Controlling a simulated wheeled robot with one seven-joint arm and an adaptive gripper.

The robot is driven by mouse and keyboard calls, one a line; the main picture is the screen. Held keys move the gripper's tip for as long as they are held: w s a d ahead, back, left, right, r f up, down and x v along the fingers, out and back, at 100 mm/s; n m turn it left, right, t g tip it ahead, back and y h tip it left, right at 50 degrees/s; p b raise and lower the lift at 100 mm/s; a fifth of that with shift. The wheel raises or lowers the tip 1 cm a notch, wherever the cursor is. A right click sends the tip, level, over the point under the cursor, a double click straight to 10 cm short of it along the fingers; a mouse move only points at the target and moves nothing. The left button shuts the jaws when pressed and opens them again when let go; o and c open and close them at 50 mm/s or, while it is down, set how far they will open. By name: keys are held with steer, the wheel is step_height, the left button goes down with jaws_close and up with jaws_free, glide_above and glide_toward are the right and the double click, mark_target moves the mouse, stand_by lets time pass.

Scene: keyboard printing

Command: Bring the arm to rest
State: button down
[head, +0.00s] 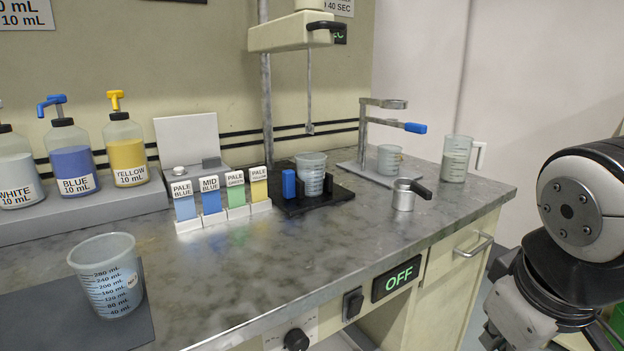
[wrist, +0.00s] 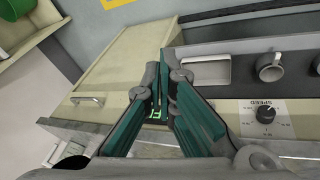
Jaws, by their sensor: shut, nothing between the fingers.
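My gripper (wrist: 165,92) shows in the wrist view with its teal-sided fingers closed together and nothing between them. It points toward the front of the bench cabinet, and the green lit display is partly hidden behind the fingers. In the head view my arm (head: 570,215) is at the right edge, beside the bench and clear of everything on it. The fingertips do not show in the head view.
The grey bench top (head: 330,255) holds a large beaker (head: 106,275), pump bottles (head: 72,160), colour cards (head: 222,200), a stirrer with a beaker (head: 311,173), a metal cup (head: 404,196) and a clear jug (head: 456,158). A drawer handle (head: 474,246) sticks out from the front.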

steer(key=s+a+m+g+y+p, duration=0.1)
steer(key=s+a+m+g+y, duration=0.15)
steer(key=s, duration=1.05)
step_height(320, 180, up, 24)
steer(key=t+p, duration=0.2)
steer(key=p, duration=2)
steer(key=shift+m+t+p, duration=0.3)
steer(key=shift+m+t, duration=0.05)
steer(key=shift+m, duration=0.1)
